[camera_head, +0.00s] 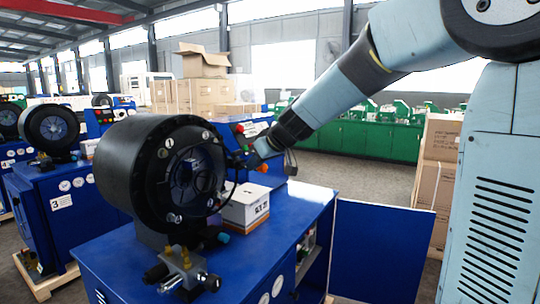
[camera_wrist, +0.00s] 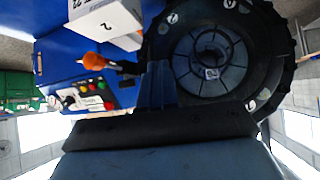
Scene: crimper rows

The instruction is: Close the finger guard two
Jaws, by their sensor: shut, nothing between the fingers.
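The near crimper (camera_head: 135,170) has a thick black round head on a blue bench. A see-through, bluish round finger guard (camera_head: 198,172) appears at the front of its opening; I cannot tell surely whether it lies flat against the face. In the wrist view the crimper's round face shows ribbed grey segments (camera_wrist: 212,60) inside a black rim. My gripper (camera_head: 262,152) is right of the crimper head, near the control panel. In the wrist view my gripper (camera_wrist: 155,80) is shut and empty, its fingers in front of the face's lower left edge. I cannot tell whether it touches anything.
A white box (camera_head: 246,205) stands on the blue bench (camera_head: 292,215) beside the crimper. An orange knob (camera_wrist: 97,60) and control panel (camera_wrist: 90,97) are close to my gripper. Brass fittings (camera_head: 180,262) stick out in front. Another crimper (camera_head: 48,128) stands at left.

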